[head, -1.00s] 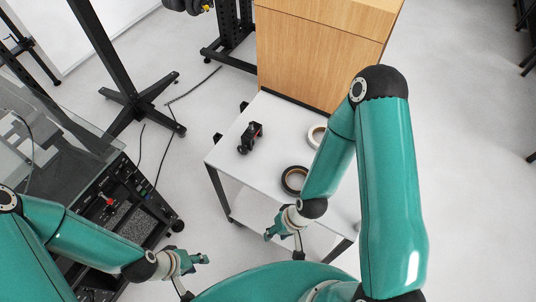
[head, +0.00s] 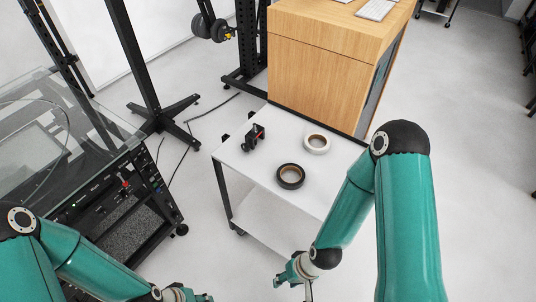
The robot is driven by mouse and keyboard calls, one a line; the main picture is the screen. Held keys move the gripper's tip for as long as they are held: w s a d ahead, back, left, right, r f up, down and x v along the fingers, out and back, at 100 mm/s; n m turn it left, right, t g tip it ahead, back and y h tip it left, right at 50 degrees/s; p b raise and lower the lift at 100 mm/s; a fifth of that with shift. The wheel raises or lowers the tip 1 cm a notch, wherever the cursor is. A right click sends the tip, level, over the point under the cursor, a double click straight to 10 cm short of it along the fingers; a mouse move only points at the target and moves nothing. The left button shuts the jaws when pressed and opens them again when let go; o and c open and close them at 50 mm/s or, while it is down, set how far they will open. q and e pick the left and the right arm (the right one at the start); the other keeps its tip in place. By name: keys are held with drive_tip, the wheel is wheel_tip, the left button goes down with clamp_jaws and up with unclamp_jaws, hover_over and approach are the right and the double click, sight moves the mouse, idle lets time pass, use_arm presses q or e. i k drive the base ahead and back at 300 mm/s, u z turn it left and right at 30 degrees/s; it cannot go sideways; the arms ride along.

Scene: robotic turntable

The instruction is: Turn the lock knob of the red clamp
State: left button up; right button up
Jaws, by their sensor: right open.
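My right gripper (head: 282,279) is open and empty, in front of the table and well apart from the clamp. My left gripper (head: 200,297) is at the bottom edge, partly cut off, and its fingers cannot be judged.
A black tape roll (head: 290,176) and a white tape roll (head: 317,143) lie on the table right of the clamp. A wooden cabinet (head: 310,75) stands behind. A black rack with a glass top (head: 110,190) stands at left.

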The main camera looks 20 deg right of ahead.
sight(246, 146)
drive_tip(key=u, duration=0.2)
drive_tip(key=i, duration=0.9)
drive_tip(key=z, duration=0.2)
drive_tip(key=k, duration=0.9)
drive_tip(key=u, duration=0.2)
drive_tip(key=i, duration=0.9)
drive_tip(key=z, duration=0.1)
